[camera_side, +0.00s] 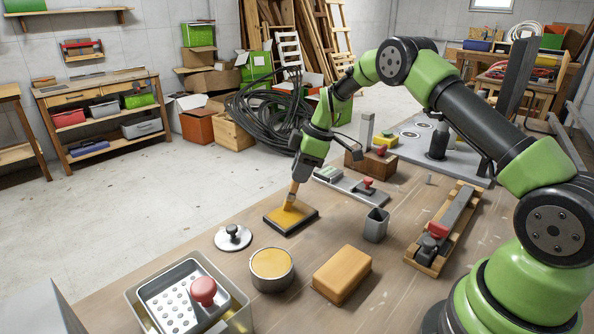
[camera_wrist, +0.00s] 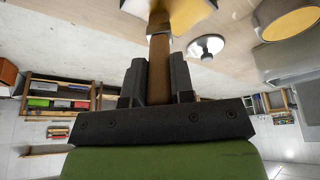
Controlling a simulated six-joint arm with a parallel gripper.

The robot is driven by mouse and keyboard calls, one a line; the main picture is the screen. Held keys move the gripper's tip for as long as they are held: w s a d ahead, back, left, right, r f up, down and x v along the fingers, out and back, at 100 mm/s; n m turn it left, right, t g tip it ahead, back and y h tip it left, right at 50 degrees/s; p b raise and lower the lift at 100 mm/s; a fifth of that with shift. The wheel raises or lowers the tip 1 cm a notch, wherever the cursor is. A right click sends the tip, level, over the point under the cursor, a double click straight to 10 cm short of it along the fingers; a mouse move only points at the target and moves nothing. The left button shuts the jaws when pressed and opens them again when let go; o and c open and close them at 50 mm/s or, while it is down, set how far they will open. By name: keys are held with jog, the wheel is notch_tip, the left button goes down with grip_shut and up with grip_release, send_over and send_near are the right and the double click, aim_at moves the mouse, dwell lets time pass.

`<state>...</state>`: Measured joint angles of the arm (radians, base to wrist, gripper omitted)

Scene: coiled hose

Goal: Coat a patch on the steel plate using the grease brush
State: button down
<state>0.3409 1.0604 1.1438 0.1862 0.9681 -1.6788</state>
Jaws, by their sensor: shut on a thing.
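My gripper (camera_side: 299,174) is shut on the wooden handle of the grease brush (camera_side: 295,188), which points down, slightly tilted. In the wrist view the brush handle (camera_wrist: 158,68) sits between both fingers of my gripper (camera_wrist: 158,85). The dark steel plate (camera_side: 304,224) lies flat on the bench below, with yellow grease over much of its top. The brush's lower end is at the plate's far part; bristle contact is hard to tell. An open round tin of yellow grease (camera_side: 271,264) stands nearer the camera. Its top also shows in the wrist view (camera_wrist: 292,22).
A round lid with a black knob (camera_side: 233,238) lies left of the tin. An orange-brown block (camera_side: 342,272), a grey open cup (camera_side: 376,226) and a metal tray with a red-knobbed tool (camera_side: 235,309) stand nearby. A wooden holder (camera_side: 452,225) lies right.

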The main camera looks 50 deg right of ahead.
jog(key=shift+s, duration=3.15)
notch_tip(320, 180, up, 8)
jog(key=shift+a, duration=0.15)
jog(key=shift+s+r, duration=0.1)
jog(key=w+d, duration=0.3)
jog(key=w, duration=0.5)
jog(key=shift+w, duration=0.15)
jog(key=shift+f, duration=3.45)
jog(key=shift+s+f, duration=0.65)
jog(key=shift+s, duration=3.2)
jog(key=shift+w, duration=3.95)
notch_tip(320, 180, up, 8)
jog(key=shift+r, duration=0.15)
